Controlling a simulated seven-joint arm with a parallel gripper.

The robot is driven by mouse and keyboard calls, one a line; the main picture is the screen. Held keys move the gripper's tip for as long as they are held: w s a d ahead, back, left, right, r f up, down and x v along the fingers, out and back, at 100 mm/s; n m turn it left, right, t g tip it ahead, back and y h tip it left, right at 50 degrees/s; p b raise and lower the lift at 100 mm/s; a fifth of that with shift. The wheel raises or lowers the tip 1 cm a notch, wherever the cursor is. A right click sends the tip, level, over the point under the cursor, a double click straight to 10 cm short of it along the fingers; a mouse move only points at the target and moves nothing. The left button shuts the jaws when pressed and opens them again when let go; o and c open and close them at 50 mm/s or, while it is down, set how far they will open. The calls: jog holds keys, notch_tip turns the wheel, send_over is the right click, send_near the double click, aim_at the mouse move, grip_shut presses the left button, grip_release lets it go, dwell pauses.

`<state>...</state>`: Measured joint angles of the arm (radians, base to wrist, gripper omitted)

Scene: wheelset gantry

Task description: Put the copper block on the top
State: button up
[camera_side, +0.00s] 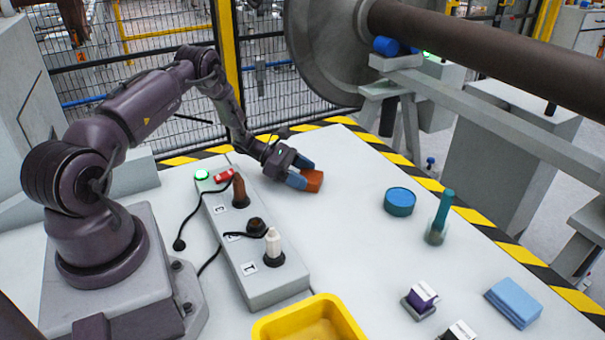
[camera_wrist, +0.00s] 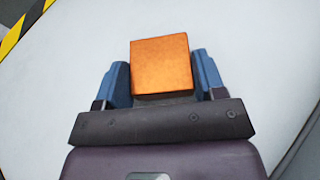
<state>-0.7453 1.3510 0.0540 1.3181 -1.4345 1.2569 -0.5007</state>
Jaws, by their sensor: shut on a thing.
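The copper block (camera_side: 313,181) is an orange-brown cube at the back middle of the white table in the side view. My gripper (camera_side: 303,172) has its blue fingers on either side of the block and is shut on it. In the wrist view, the block (camera_wrist: 162,66) sits between the two blue fingertips of my gripper (camera_wrist: 160,80). The block is at or close to the table surface; I cannot tell whether it touches. Its lower part is partly hidden by the fingers in the side view.
A grey control box (camera_side: 255,290) with levers and cables stands left of the block. A yellow bin (camera_side: 262,329), a blue round tin (camera_side: 399,202), a teal-handled item (camera_side: 441,217), a purple-and-white block (camera_side: 421,297) and blue cloths (camera_side: 514,302) stand nearer. The table's middle is clear.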

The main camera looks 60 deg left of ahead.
jog(key=o, duration=1.3)
jog(key=shift+f, duration=0.1)
